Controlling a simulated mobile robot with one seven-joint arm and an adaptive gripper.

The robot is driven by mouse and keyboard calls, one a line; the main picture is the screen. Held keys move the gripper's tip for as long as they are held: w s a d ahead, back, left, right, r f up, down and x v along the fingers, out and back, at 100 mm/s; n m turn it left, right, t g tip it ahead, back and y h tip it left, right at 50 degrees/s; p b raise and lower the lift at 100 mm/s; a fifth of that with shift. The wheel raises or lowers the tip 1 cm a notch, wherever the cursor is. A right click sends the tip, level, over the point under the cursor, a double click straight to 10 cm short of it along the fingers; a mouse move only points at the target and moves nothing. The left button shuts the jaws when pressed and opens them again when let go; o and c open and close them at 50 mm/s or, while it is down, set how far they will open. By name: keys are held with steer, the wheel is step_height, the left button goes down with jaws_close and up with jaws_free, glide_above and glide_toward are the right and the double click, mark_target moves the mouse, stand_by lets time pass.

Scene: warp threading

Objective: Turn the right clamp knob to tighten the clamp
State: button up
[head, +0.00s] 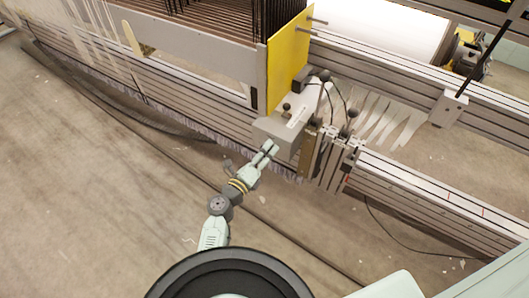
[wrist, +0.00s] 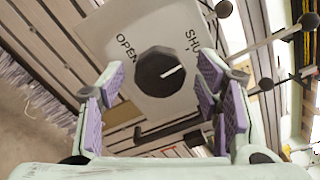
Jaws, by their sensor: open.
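The clamp knob (wrist: 154,72) is a dark, many-sided knob on the face of a pale grey box (wrist: 95,35), which also shows in the head view (head: 268,129). The labels read "OPEN" at its upper left and "SHU…" at its upper right, partly cut off by a finger. The knob's white pointer line points right and slightly up, towards the "SHU…" side. My gripper (wrist: 162,84) is open, its purple pads on either side of the knob with visible gaps. In the head view my gripper (head: 265,153) is at the box's front. The knob is hidden there.
Black ball-ended levers (head: 325,86) stand behind the box. A yellow plate (head: 287,62) rises at the loom's end. A long metal rail (head: 430,195) runs to the right. The floor (head: 110,190) at the left is mostly open, with cables lying along it.

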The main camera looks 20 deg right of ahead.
steer(key=shift+a, duration=0.15)
steer(key=v, duration=0.7)
steer(key=shift+s, duration=0.2)
steer(key=shift+a, duration=0.1)
